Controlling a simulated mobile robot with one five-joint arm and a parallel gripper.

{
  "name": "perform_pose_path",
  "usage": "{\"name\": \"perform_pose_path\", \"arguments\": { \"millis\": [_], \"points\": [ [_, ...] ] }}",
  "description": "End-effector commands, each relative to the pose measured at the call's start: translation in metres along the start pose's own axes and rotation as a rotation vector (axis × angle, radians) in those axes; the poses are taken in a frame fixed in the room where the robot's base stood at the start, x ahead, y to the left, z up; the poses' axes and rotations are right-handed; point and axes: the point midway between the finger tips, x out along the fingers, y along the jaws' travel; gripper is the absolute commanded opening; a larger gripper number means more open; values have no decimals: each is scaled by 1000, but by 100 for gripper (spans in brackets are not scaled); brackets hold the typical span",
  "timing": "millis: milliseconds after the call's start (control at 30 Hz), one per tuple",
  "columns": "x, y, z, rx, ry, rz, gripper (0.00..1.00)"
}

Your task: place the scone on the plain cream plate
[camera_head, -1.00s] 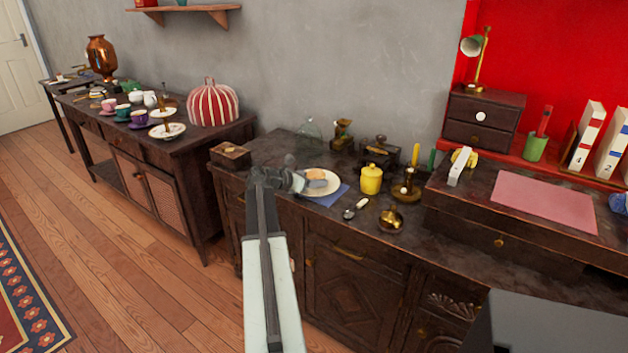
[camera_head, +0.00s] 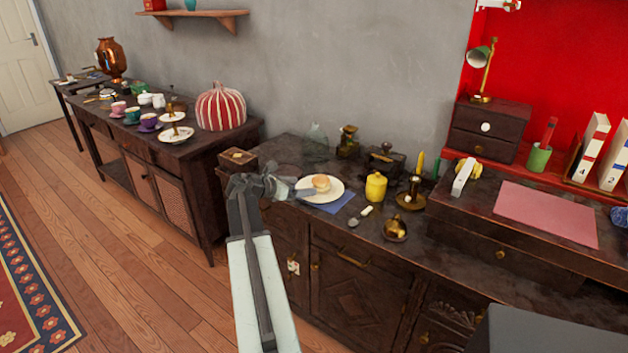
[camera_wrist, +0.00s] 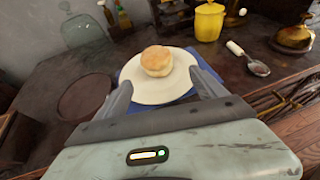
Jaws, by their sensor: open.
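The scone (camera_head: 321,182) is round and golden and rests on a plain cream plate (camera_head: 334,194), which lies on a blue napkin (camera_head: 331,205) on the dark sideboard. In the wrist view the scone (camera_wrist: 157,61) sits upright near the far middle of the plate (camera_wrist: 150,94). My gripper (camera_head: 290,190) is left of the scone, at the plate's left edge in the head view. In the wrist view its two fingers (camera_wrist: 163,92) are spread apart with nothing between them, apart from the scone and nearer the camera.
A small wooden box (camera_head: 238,158) is at the left corner. A glass dome (camera_head: 315,138) stands behind.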

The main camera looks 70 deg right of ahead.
Motion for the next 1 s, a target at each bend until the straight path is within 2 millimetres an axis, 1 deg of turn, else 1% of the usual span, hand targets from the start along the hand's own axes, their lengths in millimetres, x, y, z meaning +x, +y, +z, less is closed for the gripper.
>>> {"name": "perform_pose_path", "arguments": {
  "millis": [33,100,200,533,567,633,667,767,800,867,900,967,1000],
  "points": [
    [-11,-1,3,-1,0,2,81],
    [-19,-1,2,0,0,0,81],
    [-25,0,1,1,-1,0,81],
    [-26,1,-1,3,1,1,81],
    [-30,2,-4,11,6,5,81],
    [-48,10,-19,64,41,26,81],
    [-62,16,-31,103,68,40,81],
    [-134,37,-90,297,219,88,81],
    [-171,44,-120,386,300,97,81],
    [-227,49,-164,512,426,89,81],
    [-265,48,-192,587,509,71,81],
    [-322,42,-233,687,630,25,81],
    [-360,34,-260,746,708,-18,81]
  ]
}}
